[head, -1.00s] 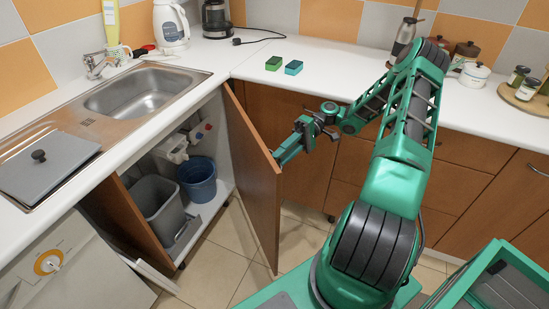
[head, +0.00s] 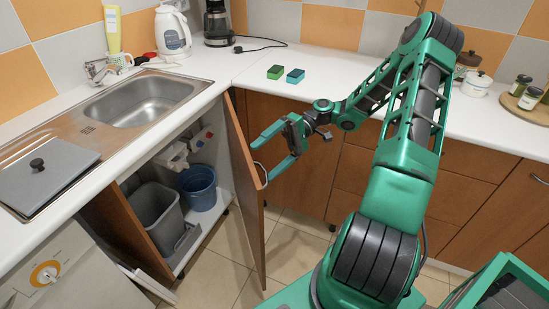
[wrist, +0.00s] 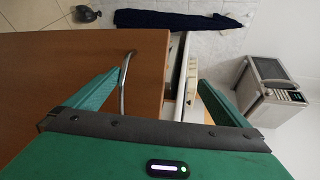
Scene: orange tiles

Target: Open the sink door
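The sink door (head: 247,190) is a brown wooden door under the sink, swung well open with its free edge toward me. Its curved metal handle (head: 261,174) is on the side facing my arm. My gripper (head: 262,162) is open and empty at the free edge, one finger above the handle and one close to it. In the wrist view, the door (wrist: 85,75) and handle (wrist: 125,82) show between the spread fingers of my gripper (wrist: 158,80), the handle nearer the left finger. I cannot tell whether a finger touches the door.
Inside the cabinet are a grey bin (head: 160,215) and a blue bucket (head: 198,187). The steel sink (head: 140,100) is above. A white appliance (head: 55,270) stands at lower left. Brown drawers (head: 400,200) lie behind my arm. Tiled floor (head: 240,280) shows below the door.

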